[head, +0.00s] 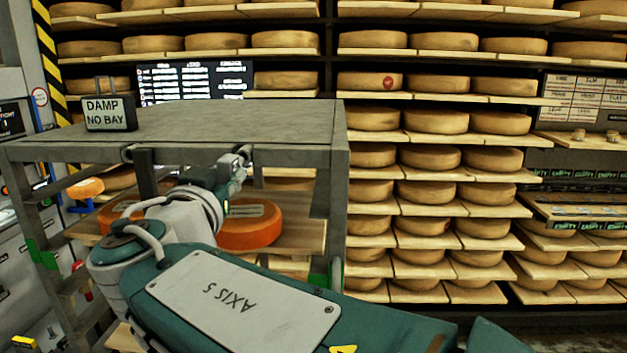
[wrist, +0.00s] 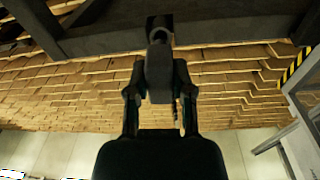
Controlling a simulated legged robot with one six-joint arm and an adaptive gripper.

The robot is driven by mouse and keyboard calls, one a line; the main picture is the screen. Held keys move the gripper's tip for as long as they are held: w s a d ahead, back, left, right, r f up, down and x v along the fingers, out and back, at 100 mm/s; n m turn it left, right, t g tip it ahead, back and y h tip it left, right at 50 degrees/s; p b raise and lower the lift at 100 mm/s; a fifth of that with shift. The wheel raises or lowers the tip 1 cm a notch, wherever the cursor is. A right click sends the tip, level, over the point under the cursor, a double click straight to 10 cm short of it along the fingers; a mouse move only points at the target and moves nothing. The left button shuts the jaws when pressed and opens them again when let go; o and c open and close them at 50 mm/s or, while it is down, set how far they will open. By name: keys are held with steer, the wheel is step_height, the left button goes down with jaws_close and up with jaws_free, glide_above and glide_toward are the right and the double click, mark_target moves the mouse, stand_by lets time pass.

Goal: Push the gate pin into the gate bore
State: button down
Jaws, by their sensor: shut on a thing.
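My gripper (head: 228,172) is up at the front edge of a grey metal rack, just under its top. In the wrist view my gripper (wrist: 158,85) is shut on a dark piece, which I take to be the gate pin (wrist: 159,68). The pin stands between the fingers, and its far end reaches toward a dark beam of the rack. In the head view a small grey metal part at the fingertips (head: 240,154) meets the rack edge. I cannot make out the gate bore, nor tell whether the pin is in it.
The grey rack top (head: 230,122) carries a sign reading "DAMP NO BAY" (head: 110,113). Orange cheese wheels (head: 262,222) lie on a board inside the rack, close behind my arm. Shelves full of cheese wheels (head: 430,190) fill the back wall. A yellow-black striped post (head: 48,60) stands at left.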

mark_target(225, 177)
steer(key=shift+s, duration=0.9)
steer(key=shift+s+a, duration=0.15)
steer(key=shift+s, duration=1.25)
